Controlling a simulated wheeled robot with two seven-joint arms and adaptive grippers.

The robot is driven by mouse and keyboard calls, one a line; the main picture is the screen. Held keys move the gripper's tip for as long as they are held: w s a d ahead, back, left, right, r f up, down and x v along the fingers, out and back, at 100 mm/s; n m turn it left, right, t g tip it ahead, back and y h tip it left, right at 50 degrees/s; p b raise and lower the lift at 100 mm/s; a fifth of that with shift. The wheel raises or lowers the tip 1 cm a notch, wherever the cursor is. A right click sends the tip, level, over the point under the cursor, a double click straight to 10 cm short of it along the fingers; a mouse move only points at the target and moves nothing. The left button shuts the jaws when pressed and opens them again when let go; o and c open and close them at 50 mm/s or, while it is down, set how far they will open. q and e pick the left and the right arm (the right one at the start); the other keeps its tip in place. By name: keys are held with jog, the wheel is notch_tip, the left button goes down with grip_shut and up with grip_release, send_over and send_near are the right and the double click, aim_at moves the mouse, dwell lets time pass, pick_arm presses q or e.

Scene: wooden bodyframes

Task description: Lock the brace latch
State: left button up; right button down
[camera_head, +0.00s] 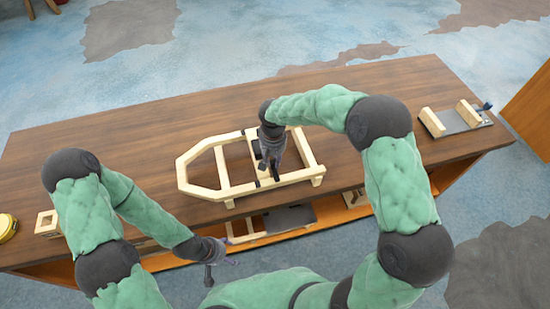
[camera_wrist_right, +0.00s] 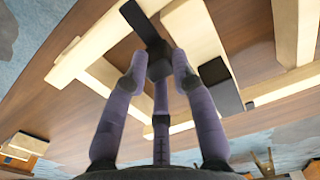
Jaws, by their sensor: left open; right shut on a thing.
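The wooden bodyframe (camera_head: 205,190), pale with a pointed left end, lies on the table. A crosswise wooden brace (camera_wrist_right: 196,35) with black fittings runs across it. My right gripper (camera_head: 268,170) reaches down over the frame's right half. In the right wrist view, its fingers (camera_wrist_right: 160,68) are shut on a small black piece, apparently the brace latch (camera_wrist_right: 142,20), beside the brace. The fingers hide part of the latch, so I cannot tell its exact position. My left gripper (camera_head: 220,258) is open and empty, low in front of the table's front edge, away from the frame.
The brown table (camera_head: 110,140) has clear room left of the frame. A grey board with wooden blocks (camera_head: 455,120) sits at the right end. A small wooden box (camera_head: 47,223) and a yellow round item (camera_head: 7,226) are at the left. A shelf below holds another part (camera_head: 290,218).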

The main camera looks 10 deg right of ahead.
aim_at(273, 162)
jog(key=shift+a, duration=0.1)
dwell(0.4)
jog(key=c, duration=1)
grip_release()
jog(key=shift+o, duration=0.2)
notch_tip(273, 162, up, 12)
